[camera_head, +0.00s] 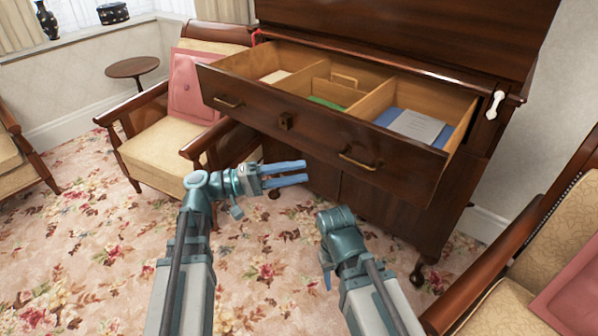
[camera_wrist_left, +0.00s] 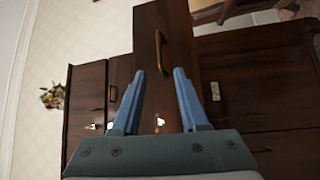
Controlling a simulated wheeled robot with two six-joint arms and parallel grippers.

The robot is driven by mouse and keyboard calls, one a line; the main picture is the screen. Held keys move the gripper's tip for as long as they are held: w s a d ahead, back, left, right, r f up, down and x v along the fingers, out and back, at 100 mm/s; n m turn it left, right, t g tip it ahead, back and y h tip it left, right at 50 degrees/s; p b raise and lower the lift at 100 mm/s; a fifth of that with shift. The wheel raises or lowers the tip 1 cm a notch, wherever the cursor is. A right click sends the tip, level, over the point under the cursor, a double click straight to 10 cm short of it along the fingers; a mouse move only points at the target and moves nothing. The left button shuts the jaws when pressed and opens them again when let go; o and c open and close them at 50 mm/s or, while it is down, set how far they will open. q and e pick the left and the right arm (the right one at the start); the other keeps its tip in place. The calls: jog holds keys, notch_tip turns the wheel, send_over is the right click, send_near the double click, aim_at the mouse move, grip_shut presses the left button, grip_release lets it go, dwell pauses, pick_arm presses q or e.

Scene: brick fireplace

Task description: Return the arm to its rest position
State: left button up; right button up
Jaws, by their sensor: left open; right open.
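My left arm reaches forward from the lower left in the head view. Its gripper (camera_head: 303,172) is open and empty, with blue fingers pointing right, in front of the cabinet below the drawer. In the left wrist view the two fingers of this gripper (camera_wrist_left: 159,72) are spread apart with nothing held between them. My right arm comes in from the lower right, and its wrist is bent downward. Only a bit of a blue finger of the right gripper (camera_head: 327,279) shows; the rest is hidden behind the wrist.
A dark wooden cabinet (camera_head: 330,184) has its wide drawer (camera_head: 262,113) pulled out, with items in its compartments. Armchairs stand at left (camera_head: 160,145) and right (camera_head: 480,315). A small round table (camera_head: 132,67) is at the back left. Floral carpet (camera_head: 90,250) lies open at left.

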pick_arm(q)
jog(key=s+d+f+g+y, duration=0.1)
jog(key=s+f+g+y, duration=0.15)
jog(key=f+y, duration=1)
jog(key=s+a+f+y, duration=0.4)
jog(key=a+f+y, duration=0.3)
jog(key=a+f, duration=0.5)
jog(key=s+d+m+g+y+p, duration=0.1)
jog(key=s+d+m, duration=0.4)
jog(key=d, duration=0.6)
notch_tip(320, 180, up, 27)
jog(key=p, duration=2.6)
jog(key=shift+s+n, duration=0.25)
jog(key=shift+n, duration=0.15)
